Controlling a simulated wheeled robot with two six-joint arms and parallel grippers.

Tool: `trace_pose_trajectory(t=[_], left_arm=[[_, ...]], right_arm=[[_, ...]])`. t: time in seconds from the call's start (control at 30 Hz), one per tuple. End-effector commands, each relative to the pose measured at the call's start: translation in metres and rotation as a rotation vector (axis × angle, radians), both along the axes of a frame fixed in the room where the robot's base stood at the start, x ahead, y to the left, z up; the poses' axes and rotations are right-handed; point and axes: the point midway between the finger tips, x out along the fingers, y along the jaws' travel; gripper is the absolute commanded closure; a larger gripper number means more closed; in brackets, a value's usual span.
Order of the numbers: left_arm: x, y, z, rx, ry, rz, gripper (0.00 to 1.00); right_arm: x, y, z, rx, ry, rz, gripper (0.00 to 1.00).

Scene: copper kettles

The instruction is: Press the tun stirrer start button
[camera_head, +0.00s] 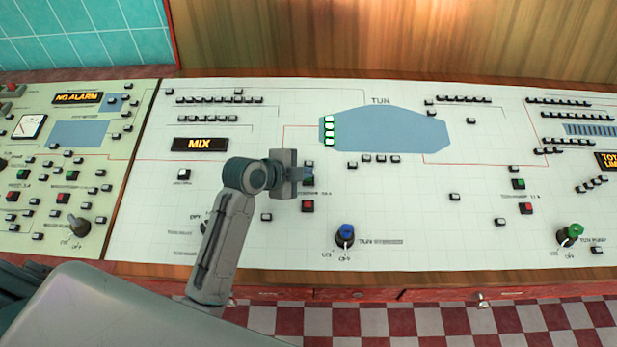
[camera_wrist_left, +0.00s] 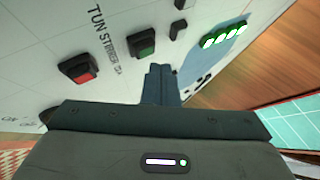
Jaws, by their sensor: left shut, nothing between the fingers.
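In the left wrist view a green button (camera_wrist_left: 142,45) in a black housing sits on the white panel beside the label "TUN STIRRER". A red button (camera_wrist_left: 82,68) is to its left; it also shows in the head view (camera_head: 307,206), just below my left gripper (camera_head: 305,173). The gripper is shut and empty, its fingers (camera_wrist_left: 160,80) pointing at the panel close to the green button. In the head view the gripper mostly hides the green button. I cannot tell whether the fingertips touch the panel. My right gripper is not in view.
A blue knob (camera_head: 345,234) labelled for the tun stirrer stands below right on the panel. An amber "MIX" display (camera_head: 200,144) is to the left. The blue tun diagram (camera_head: 400,132) with lit green indicators is above right. Another green-and-red button pair (camera_head: 518,184) is farther right.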

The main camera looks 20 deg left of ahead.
Motion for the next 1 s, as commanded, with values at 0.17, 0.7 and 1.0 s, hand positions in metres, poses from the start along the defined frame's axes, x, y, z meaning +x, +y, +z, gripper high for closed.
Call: trace_pose_trajectory(t=[0.17, 0.7, 1.0], left_arm=[[0.001, 0.000, -0.005, 0.000, 0.001, 0.000, 1.00], [0.002, 0.001, -0.009, 0.000, 0.000, 0.000, 1.00], [0.002, 0.001, -0.012, 0.000, 0.000, 0.000, 1.00]], right_arm=[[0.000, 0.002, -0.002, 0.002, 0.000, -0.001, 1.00], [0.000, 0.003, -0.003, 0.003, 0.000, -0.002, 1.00], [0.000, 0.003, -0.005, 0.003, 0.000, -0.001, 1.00]])
